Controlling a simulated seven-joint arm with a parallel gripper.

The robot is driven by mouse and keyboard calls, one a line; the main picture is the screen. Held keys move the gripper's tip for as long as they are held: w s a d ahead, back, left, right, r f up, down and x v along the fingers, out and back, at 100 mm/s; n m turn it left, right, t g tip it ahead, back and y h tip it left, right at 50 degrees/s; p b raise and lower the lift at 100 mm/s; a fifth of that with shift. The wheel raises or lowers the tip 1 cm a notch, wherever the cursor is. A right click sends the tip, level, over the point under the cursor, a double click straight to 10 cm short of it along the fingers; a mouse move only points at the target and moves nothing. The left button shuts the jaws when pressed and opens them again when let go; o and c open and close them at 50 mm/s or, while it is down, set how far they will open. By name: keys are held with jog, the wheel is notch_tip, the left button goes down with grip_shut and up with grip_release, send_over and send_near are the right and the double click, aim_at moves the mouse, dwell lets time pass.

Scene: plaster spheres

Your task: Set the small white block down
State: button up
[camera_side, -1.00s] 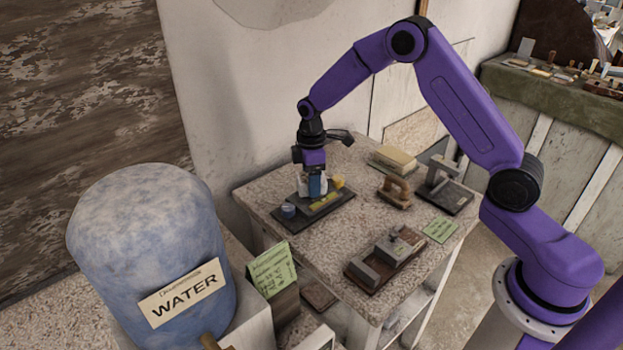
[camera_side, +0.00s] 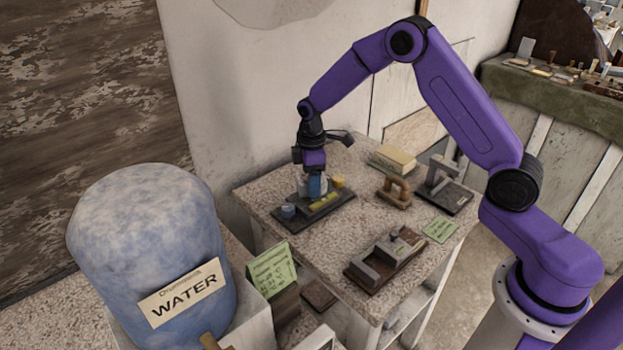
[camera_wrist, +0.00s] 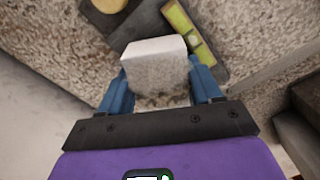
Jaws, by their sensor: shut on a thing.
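The small white block (camera_wrist: 155,65) is between the two blue fingers of my gripper (camera_wrist: 157,78) in the wrist view. My gripper is shut on it. In the side view my gripper (camera_side: 314,188) points down over the back edge of a dark board (camera_side: 291,224), at the far left of the stone-topped table (camera_side: 300,258). The fingers largely hide the block there. I cannot tell whether the block's underside touches anything.
On the board are a blue cylinder (camera_side: 288,211), a yellow-green level (camera_side: 326,200) and a yellow piece (camera_side: 338,182). A wooden-handled tool (camera_side: 394,191), a metal stand (camera_side: 442,186) and a dark vise-like block (camera_side: 384,260) stand to the right. The table's front middle is clear.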

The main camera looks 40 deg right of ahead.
jog(key=shift+f, duration=0.25)
jog(key=o, duration=1.2)
jog(key=shift+o, duration=0.2)
jog(key=shift+r, duration=0.15)
jog(key=shift+r, duration=1.9)
